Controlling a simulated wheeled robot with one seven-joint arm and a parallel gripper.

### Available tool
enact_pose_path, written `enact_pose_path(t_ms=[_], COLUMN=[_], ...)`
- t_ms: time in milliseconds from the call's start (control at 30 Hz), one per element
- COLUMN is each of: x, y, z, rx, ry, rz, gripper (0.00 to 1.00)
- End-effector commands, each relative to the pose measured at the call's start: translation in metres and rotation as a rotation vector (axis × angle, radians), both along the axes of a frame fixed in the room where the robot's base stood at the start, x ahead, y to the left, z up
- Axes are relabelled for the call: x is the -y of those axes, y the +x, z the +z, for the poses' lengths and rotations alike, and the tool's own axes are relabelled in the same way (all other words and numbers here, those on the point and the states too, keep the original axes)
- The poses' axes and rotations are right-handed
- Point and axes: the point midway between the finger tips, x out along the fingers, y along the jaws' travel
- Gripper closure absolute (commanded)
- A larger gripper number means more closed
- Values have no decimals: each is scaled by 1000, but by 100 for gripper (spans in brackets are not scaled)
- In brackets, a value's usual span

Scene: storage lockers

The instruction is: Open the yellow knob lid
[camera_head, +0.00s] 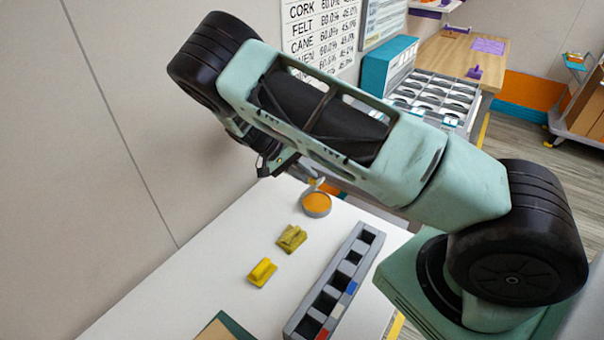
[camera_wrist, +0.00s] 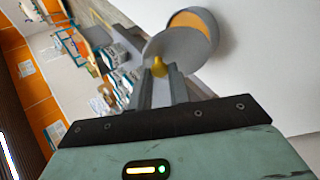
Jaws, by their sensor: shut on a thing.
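The yellow knob (camera_wrist: 159,66) sits between the two fingers of my gripper (camera_wrist: 158,78), which is shut on it. The knob is on a round grey lid (camera_wrist: 178,46), which is tilted and stands apart from the opening of a round grey container. In the wrist view the orange inside (camera_wrist: 190,21) of the container shows past the lid. In the head view the container (camera_head: 316,208) stands on the white table with its orange inside visible. My gripper (camera_head: 308,178) is just above and behind it there, partly hidden by my arm.
Two yellow blocks (camera_head: 262,272) (camera_head: 291,238) lie on the white table (camera_head: 200,285) in front of the container. A long grey slotted rack (camera_head: 337,283) stands to their right. A wall is close on the left. A wooden table (camera_head: 455,55) with a tray is behind.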

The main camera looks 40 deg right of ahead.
Motion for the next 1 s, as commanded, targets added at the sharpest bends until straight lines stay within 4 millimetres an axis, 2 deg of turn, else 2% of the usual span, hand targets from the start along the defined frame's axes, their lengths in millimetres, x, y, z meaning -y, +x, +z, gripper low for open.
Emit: enact_pose_path(t_ms=[567,600,667,700,1000], x=[1,1,1,1,1], y=[-3,-3,-2,-2,-2], z=[0,0,0,0,2], rx=[-35,-35,-35,-35,-34], ry=[-12,-12,-12,-12,-11], rz=[-1,-1,-1,-1,0], gripper=[100,78,62,59,59])
